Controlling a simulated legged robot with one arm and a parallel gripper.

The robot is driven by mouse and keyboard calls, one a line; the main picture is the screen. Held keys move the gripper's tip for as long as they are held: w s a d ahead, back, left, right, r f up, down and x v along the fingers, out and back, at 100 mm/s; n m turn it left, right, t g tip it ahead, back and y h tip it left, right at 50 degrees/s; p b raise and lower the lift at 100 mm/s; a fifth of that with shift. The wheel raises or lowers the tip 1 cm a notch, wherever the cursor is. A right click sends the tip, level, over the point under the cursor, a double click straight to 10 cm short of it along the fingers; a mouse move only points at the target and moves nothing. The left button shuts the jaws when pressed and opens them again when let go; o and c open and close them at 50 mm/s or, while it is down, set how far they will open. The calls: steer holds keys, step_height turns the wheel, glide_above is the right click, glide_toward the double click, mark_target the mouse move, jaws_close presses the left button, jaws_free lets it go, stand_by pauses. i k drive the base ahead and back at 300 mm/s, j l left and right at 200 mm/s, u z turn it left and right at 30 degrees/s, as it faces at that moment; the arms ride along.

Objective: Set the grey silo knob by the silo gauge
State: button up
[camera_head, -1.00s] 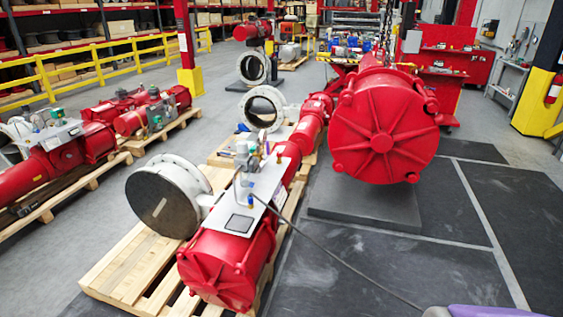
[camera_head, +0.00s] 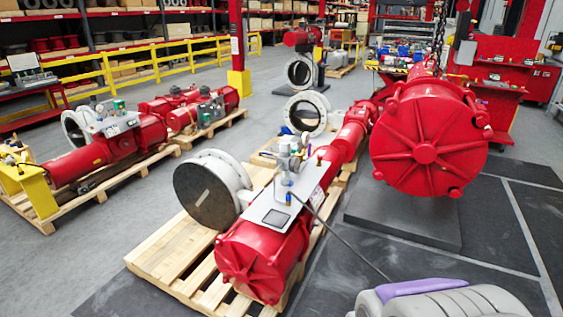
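I cannot pick out a grey silo knob or a silo gauge; any such parts are too small to tell. The near red actuator (camera_head: 262,250) lies on a wooden pallet and carries a light metal plate (camera_head: 270,208) with small grey, blue and brass fittings (camera_head: 288,160). A second red actuator (camera_head: 85,165) at left carries a grey box with green-topped fittings (camera_head: 115,122). A grey, ribbed piece with a purple strip (camera_head: 440,300), probably part of my arm, shows at the bottom right. No gripper fingertips can be recognised.
A yellow railing (camera_head: 120,65) runs behind. Grey floor (camera_head: 130,225) is clear between the pallets. A dark cable crosses near my arm.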

mark_target(285, 144)
steer(key=i+l+u, duration=0.1)
steer(key=i+l, duration=0.5)
steer(key=i+l+u, duration=0.15)
steer(key=i+l, duration=0.15)
steer(key=l, duration=0.2)
steer(key=i+l, duration=0.25)
steer(key=l, duration=0.15)
steer(key=i+l+u, duration=0.15)
steer(key=i+l, duration=0.4)
steer(key=l, duration=0.25)
steer(key=u, duration=0.05)
